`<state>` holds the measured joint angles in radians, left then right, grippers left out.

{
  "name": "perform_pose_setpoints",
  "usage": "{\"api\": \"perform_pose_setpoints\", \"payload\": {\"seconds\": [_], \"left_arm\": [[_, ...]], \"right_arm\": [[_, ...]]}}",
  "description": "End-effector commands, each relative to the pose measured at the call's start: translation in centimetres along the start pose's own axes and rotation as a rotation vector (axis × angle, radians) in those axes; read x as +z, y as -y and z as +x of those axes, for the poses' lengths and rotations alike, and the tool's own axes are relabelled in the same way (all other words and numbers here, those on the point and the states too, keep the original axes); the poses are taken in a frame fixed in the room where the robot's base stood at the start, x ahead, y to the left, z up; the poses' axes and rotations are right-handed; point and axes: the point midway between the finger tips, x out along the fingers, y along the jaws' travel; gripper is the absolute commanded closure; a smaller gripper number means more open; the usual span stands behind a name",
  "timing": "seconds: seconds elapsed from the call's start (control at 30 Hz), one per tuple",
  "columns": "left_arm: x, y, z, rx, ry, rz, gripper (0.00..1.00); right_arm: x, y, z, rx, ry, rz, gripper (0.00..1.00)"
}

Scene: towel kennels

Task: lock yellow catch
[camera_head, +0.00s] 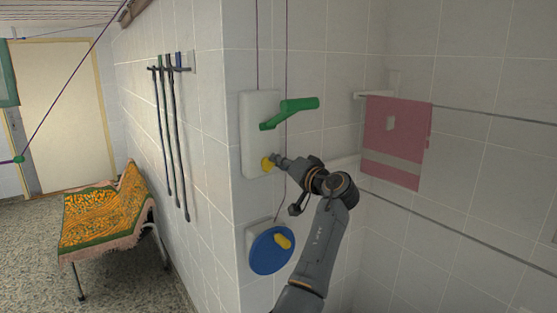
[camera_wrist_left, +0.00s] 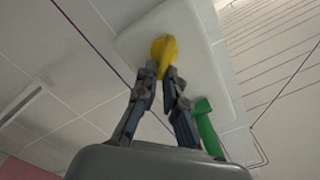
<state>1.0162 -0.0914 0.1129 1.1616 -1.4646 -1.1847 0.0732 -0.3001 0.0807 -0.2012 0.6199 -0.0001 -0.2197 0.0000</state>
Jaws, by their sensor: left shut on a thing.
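The yellow catch (camera_head: 267,163) is on the lower right part of a white wall plate (camera_head: 248,140). In the left wrist view the yellow catch (camera_wrist_left: 163,50) shows between and just beyond the fingertips, against the white plate (camera_wrist_left: 200,30). My left gripper (camera_head: 278,162) is at the catch and its fingers (camera_wrist_left: 163,75) are shut on it. The finger pads cover part of the catch. A green lever (camera_head: 298,105) sits higher on the same plate and points right; part of it shows in the left wrist view (camera_wrist_left: 206,128). My right gripper is not in view.
A blue disc (camera_head: 270,250) with a yellow handle (camera_head: 283,241) is on the wall below. A pink towel (camera_head: 395,140) hangs to the right. Cords run above the plate.

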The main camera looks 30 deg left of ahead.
Motion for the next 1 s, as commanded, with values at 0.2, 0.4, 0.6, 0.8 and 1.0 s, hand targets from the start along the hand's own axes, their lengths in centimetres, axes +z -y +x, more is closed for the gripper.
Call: {"api": "perform_pose_setpoints", "payload": {"seconds": [0.2, 0.4, 0.6, 0.8, 1.0], "left_arm": [[-0.2, 0.0, 0.1, -0.004, -0.003, 0.205, 1.0], [-0.2, -0.3, 0.1, -0.004, -0.002, 0.388, 1.0], [0.0, -0.6, 0.1, -0.004, -0.003, 0.543, 1.0], [0.1, -0.8, 0.1, -0.005, -0.003, 0.653, 1.0], [0.2, -0.9, 0.1, -0.005, -0.002, 0.716, 1.0]], "right_arm": [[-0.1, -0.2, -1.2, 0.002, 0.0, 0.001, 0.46], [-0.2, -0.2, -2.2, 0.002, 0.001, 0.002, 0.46], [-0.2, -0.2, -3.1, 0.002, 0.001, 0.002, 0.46], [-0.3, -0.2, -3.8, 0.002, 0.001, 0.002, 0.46], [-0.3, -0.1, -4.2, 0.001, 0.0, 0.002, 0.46]]}}
